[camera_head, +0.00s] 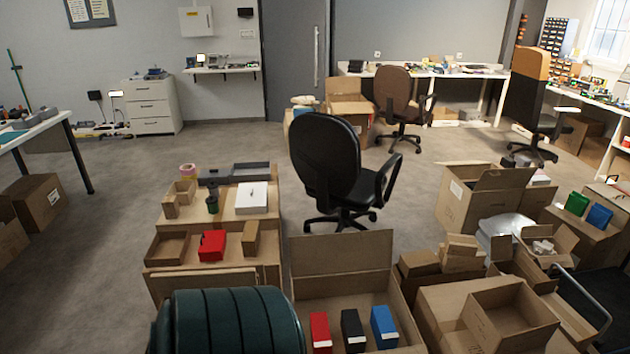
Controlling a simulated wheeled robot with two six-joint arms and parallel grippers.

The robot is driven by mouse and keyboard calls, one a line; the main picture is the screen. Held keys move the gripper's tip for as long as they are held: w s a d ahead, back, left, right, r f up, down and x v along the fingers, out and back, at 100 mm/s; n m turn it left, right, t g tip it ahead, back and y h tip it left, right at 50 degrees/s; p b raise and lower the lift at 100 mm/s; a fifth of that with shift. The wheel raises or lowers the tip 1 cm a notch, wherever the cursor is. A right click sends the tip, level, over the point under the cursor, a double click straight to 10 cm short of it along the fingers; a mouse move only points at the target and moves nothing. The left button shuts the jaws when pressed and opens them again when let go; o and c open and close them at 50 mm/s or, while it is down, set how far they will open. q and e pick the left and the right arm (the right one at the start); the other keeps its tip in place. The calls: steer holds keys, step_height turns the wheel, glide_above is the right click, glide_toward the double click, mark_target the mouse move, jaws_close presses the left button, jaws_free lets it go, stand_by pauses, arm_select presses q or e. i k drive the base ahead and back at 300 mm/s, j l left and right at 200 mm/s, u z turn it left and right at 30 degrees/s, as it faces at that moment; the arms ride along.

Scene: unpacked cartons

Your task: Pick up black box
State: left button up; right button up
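A black box (353,330) stands upright in an open cardboard carton (341,256) at the bottom centre of the head view. A red box (320,332) stands to its left and a blue box (384,327) to its right, with small gaps between them. The black box has a white label low on its front. Neither of my grippers shows in this view.
A dark green ribbed rounded object (230,322) is left of the carton. Stacked cartons (215,262) behind it carry a red item (212,245) and a white box (252,197). More cartons (482,312) crowd the right. A black office chair (329,160) stands behind.

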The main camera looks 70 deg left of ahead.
mark_target(353, 336)
steer(key=u, duration=1.85)
